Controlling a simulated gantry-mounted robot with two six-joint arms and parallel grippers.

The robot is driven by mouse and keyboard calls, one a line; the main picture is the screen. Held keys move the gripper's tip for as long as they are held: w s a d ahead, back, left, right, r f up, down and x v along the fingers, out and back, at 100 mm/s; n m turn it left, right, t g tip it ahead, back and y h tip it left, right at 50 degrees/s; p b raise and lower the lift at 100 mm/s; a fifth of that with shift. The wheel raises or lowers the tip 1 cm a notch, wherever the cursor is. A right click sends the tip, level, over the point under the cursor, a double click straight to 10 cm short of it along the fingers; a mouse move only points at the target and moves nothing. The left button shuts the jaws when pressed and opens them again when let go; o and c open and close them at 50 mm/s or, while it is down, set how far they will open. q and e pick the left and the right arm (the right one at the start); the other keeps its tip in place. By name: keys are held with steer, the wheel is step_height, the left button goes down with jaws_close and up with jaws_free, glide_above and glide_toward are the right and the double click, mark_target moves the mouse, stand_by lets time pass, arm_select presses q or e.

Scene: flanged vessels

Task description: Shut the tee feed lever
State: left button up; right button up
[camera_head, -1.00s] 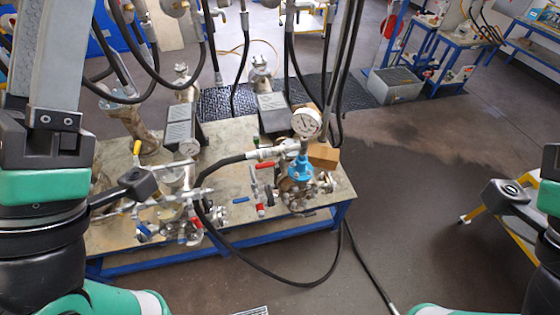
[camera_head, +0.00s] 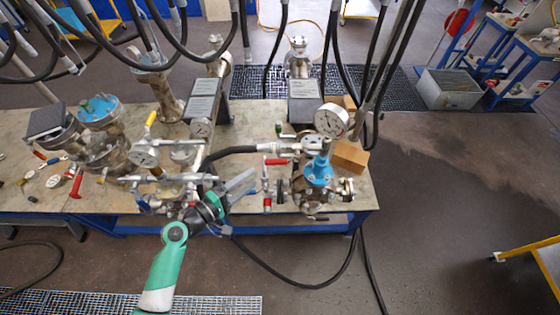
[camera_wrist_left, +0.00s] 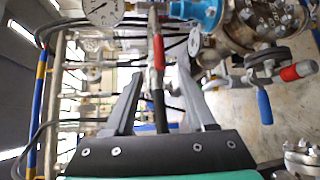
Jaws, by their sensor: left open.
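A horizontal red lever handle (camera_head: 276,161) sits beside the blue-topped valve body (camera_head: 318,172) in the head view, and a red grip (camera_head: 267,203) is lower down on a thin pipe. The frames do not label which is the tee feed lever. My left gripper (camera_head: 245,184) points right toward this pipework, just left of the thin pipe. In the left wrist view, the left gripper (camera_wrist_left: 160,75) is open, with a red grip (camera_wrist_left: 158,52) on a rod showing between its fingers. I cannot tell whether they touch. My right gripper is not in view.
A pressure gauge (camera_head: 331,120) stands above the blue-topped body. A black hose (camera_head: 232,151) runs into the pipework from the left. Wooden blocks (camera_head: 350,155) lie to its right. More valves and a yellow handle (camera_head: 150,118) are at left.

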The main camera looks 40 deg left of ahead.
mark_target(272, 164)
arm_select(q)
steer(key=w, duration=0.3)
steer(key=w+f, duration=0.1)
steer(key=w, duration=0.7)
steer(key=shift+w+d+f, duration=0.15)
steer(key=shift+d+f, duration=0.05)
jaws_close()
stand_by(0.9)
